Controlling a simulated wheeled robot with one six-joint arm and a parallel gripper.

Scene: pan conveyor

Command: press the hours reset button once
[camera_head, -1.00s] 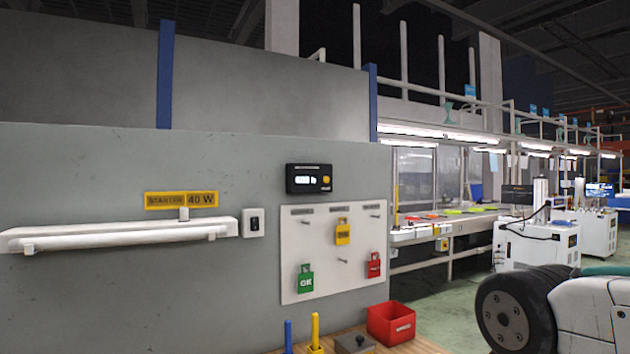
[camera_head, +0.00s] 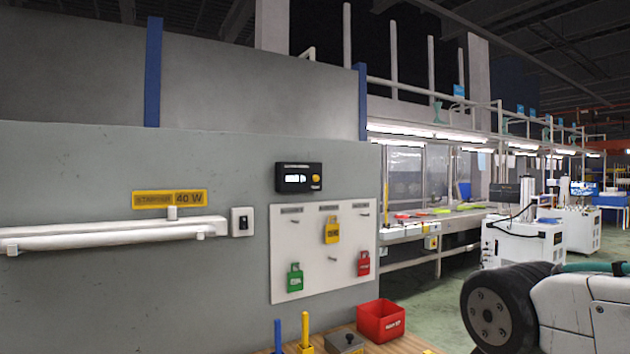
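A small black hours meter (camera_head: 299,178) with a lit white display is mounted on the grey wall panel, above a white tag board. A round yellow button (camera_head: 315,168) sits at the right of its display; small lettering below it is too small to read. Part of my arm shows at the lower right, well to the right of the meter and apart from it. My gripper is not in view.
The white board (camera_head: 342,277) carries yellow, green and red tags on pegs. A white lamp fixture (camera_head: 100,233) and a switch (camera_head: 242,221) are at left. Below, a wooden table (camera_head: 405,344) holds a red bin (camera_head: 381,321), a grey box (camera_head: 344,343) and upright blue and yellow posts.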

